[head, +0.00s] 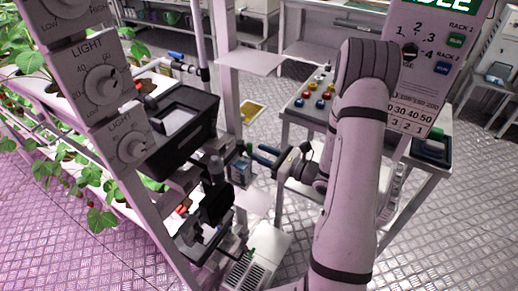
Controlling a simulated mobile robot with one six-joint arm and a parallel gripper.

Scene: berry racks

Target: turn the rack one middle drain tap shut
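Rack one's middle drain tap cannot be picked out for certain. A blue-handled fitting (176,57) sits by the upper pipe at the rack's end. A small red part (182,210) shows lower down, among dark fittings beside the rack post; whether either is the middle tap, and how its handle is turned, I cannot tell. My gripper (262,154) reaches left from the arm toward the rack's end.
The rack post (105,130) with light dials stands at left, by strawberry plants (100,215). A black tub (180,130) juts from the rack. A table (310,105) with coloured knobs and a control panel (425,60) stand behind my arm. Metal floor is open at right.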

